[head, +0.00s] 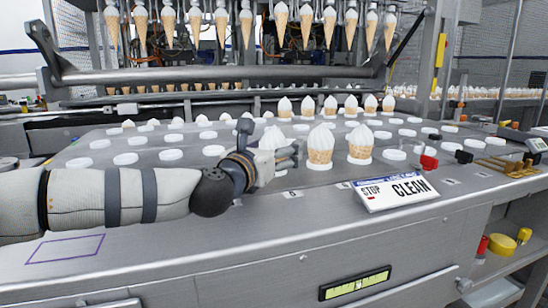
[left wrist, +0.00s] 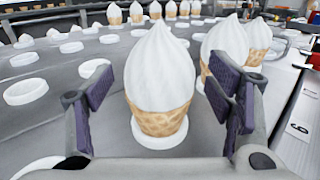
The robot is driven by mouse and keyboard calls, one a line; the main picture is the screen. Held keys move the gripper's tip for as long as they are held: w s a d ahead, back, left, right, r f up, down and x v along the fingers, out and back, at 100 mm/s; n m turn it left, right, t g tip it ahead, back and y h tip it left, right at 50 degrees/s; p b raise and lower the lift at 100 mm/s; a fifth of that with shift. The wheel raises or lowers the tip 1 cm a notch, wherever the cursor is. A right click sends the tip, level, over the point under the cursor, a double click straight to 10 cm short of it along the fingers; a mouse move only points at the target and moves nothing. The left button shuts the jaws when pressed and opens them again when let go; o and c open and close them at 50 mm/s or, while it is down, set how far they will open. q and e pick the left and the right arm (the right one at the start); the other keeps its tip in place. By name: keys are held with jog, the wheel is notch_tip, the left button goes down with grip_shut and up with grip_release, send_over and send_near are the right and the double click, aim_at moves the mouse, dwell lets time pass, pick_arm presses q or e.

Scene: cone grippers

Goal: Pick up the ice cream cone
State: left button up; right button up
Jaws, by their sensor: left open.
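An ice cream cone with a white swirl and a short waffle base (left wrist: 160,75) stands upright on a white round holder in the left wrist view. My left gripper (left wrist: 158,105) is open, with one dark-padded finger on each side of the cone. Gaps show between the pads and the cone. In the head view my left gripper (head: 272,150) partly hides this cone (head: 272,137). Two more cones, a nearer one (head: 320,145) and one to its right (head: 360,145), stand in the front row. My right gripper is not in view.
A row of cones (head: 330,106) stands farther back. Many white holders (head: 125,158) are empty. A "STOP CLEAN" sign (head: 397,190) lies at the front edge, right of my gripper. Long cones (head: 245,25) hang from a machine overhead at the back.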

pick_arm(q)
jog(key=shift+w, duration=0.15)
jog(key=shift+c, duration=0.5)
jog(key=c, duration=0.9)
